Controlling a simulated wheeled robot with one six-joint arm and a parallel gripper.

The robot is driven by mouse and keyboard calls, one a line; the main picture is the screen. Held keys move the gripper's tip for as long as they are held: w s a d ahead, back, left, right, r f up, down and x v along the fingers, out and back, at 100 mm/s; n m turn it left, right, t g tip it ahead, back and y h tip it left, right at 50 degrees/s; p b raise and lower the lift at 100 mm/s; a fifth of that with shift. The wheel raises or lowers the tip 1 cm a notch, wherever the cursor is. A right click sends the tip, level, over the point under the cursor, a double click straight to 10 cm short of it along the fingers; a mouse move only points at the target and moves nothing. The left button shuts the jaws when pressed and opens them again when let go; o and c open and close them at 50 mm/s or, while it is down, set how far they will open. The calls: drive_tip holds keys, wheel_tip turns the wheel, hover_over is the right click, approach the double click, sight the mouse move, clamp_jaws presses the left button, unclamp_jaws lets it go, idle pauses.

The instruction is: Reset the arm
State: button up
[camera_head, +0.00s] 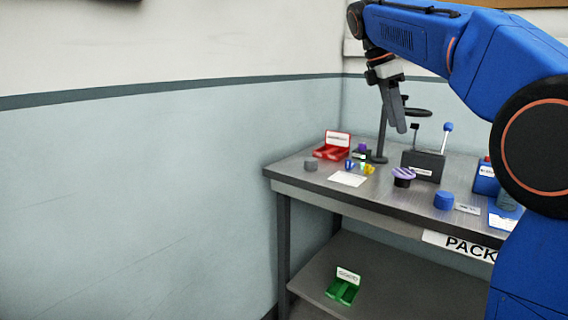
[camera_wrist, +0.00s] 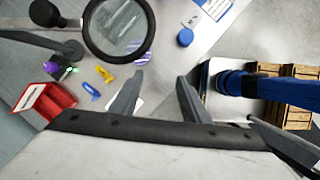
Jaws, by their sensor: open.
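My blue arm reaches in from the right in the head view. My gripper (camera_head: 398,122) hangs above the workbench (camera_head: 330,193), fingers pointing down. In the wrist view my gripper (camera_wrist: 160,82) shows its two fingers spread apart with nothing between them. It touches no object that I can see. From the head view it partly covers the stand behind it.
On the bench are a red tray (camera_head: 331,150), a grey lever box (camera_head: 423,165), a purple-topped round piece (camera_head: 403,176), a blue cylinder (camera_head: 444,200) and small coloured pieces. A magnifier (camera_wrist: 118,28) stands near. A green tray (camera_head: 343,290) sits on the lower shelf.

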drive_tip(key=s+f+m+t+y, duration=0.4)
drive_tip(key=s+f+m, duration=1.3)
drive_tip(key=s+f, duration=1.6)
drive_tip(key=shift+s+d+f+t, duration=0.15)
drive_tip(key=shift+s+f+t, duration=0.05)
drive_tip(key=shift+f+t, duration=0.25)
